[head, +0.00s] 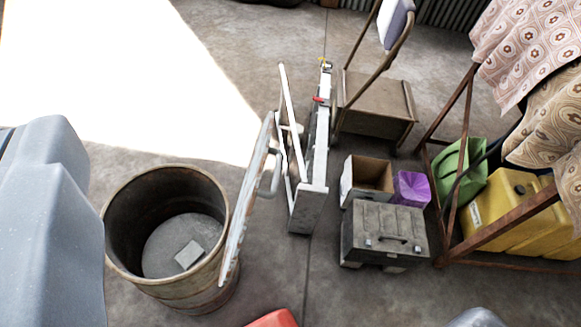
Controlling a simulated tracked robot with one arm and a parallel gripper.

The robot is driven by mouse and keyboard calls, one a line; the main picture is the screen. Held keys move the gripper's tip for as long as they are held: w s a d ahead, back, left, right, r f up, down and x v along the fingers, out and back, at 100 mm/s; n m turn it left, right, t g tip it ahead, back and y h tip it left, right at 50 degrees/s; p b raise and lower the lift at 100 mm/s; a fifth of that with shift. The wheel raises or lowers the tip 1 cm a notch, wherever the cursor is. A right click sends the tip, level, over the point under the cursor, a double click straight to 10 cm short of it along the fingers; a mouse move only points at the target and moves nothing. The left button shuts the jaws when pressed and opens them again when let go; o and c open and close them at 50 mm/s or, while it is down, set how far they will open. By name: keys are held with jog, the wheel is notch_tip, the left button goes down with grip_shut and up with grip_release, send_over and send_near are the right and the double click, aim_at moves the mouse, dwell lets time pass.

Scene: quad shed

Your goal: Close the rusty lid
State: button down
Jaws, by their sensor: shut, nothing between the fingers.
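A rusty open drum (115,225) stands at the lower left. Its lid (245,205) stands up steeply at the drum's right rim, seen nearly edge-on, with worn pale paint. A bar handle (271,175) sticks out on the lid's right face. The drum's mouth is uncovered, and its grey floor shows a small pale square patch (189,254). How the lid joins the rim is hidden. My gripper's fingers cannot be made out in this view. A large grey rounded part at the left edge looks like part of my own body.
A folded stepladder-like frame (308,205) stands close right of the lid. Beyond are a grey toolbox (383,234), cardboard box (366,176), purple item (411,187), chair (374,100) and rusty rack (500,228) with yellow cans. A red thing (272,319) shows below. Sunlit floor behind is clear.

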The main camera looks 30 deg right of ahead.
jog(key=shift+a, duration=0.15)
jog(key=w+d+f+m+g+y+p, duration=0.2)
jog(key=w+f+m+g+y+p, duration=0.15)
jog(key=f, duration=0.45)
jog(key=w+d+f+m+g+y+p, duration=0.25)
jog(key=w+f+m, duration=0.2)
jog(key=f, duration=0.35)
jog(key=w+d+f+m+g+y+p, duration=0.25)
jog(key=w+f+g, duration=0.2)
jog(key=f, duration=0.35)
jog(key=s+d+f+m+t+y+p, duration=0.25)
jog(key=d+f+m+y, duration=0.2)
jog(key=d+m, duration=0.4)
jog(key=s+d+f+m+t+y+p, duration=0.2)
jog(key=d+f+m+t+y+p, duration=0.3)
jog(key=d, duration=0.7)
jog(key=w+a+r+h+b, duration=0.1)
jog(key=w+a+b, duration=0.4)
jog(key=a, duration=0.6)
jog(key=w+r, duration=0.1)
jog(key=w, duration=0.1)
jog(key=shift+w+m+g, duration=0.35)
jog(key=shift+m+g, duration=0.05)
